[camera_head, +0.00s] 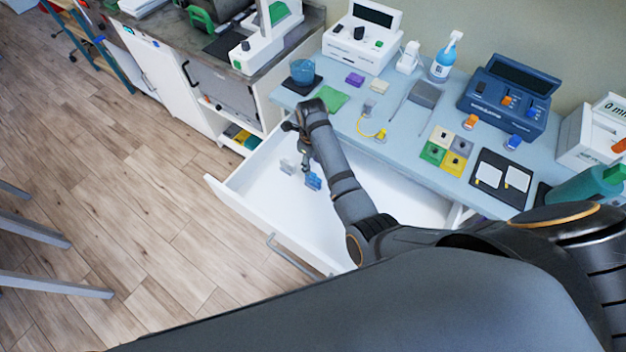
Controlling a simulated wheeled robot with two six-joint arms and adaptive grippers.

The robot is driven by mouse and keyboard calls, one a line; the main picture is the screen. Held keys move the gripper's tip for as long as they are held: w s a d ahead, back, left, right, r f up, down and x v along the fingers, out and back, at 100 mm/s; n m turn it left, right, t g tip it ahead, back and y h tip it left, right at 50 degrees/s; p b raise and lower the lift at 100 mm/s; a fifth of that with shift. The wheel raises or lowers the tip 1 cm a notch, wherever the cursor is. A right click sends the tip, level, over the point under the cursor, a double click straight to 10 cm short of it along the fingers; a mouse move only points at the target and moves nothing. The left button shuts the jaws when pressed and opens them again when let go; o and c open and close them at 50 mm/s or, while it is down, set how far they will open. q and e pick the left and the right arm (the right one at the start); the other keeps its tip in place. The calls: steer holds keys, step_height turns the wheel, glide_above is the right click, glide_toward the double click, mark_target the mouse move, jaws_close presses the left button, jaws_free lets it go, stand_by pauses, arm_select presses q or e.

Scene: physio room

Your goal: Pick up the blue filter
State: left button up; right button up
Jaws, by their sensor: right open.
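The blue filter (313,181) appears to be the small blue piece inside the open white drawer (240,197). A similar small grey piece (287,167) lies in the drawer to its left. My right arm reaches in from the lower right, and my right gripper (304,164) hangs over the drawer, pointing down. It is open, just above and left of the blue piece. The view is too small to tell whether they touch. The arm hides part of the drawer floor. My left gripper is not in view.
The light blue table (390,143) behind the drawer carries a white device (361,38), a dark blue device (505,95), a spray bottle (446,58), a glass beaker (302,71) and colored tiles (446,150). A drawer handle (290,257) juts out in front.

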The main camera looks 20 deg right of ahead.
mark_target(313, 174)
steer(key=shift+s+d+f+p, duration=0.1)
steer(key=shift+f+p, duration=0.05)
steer(key=shift+f, duration=1.3)
steer(key=shift+s+f+p, duration=0.1)
steer(key=shift+f+p, duration=0.05)
steer(key=shift+f, duration=1.3)
jaws_close()
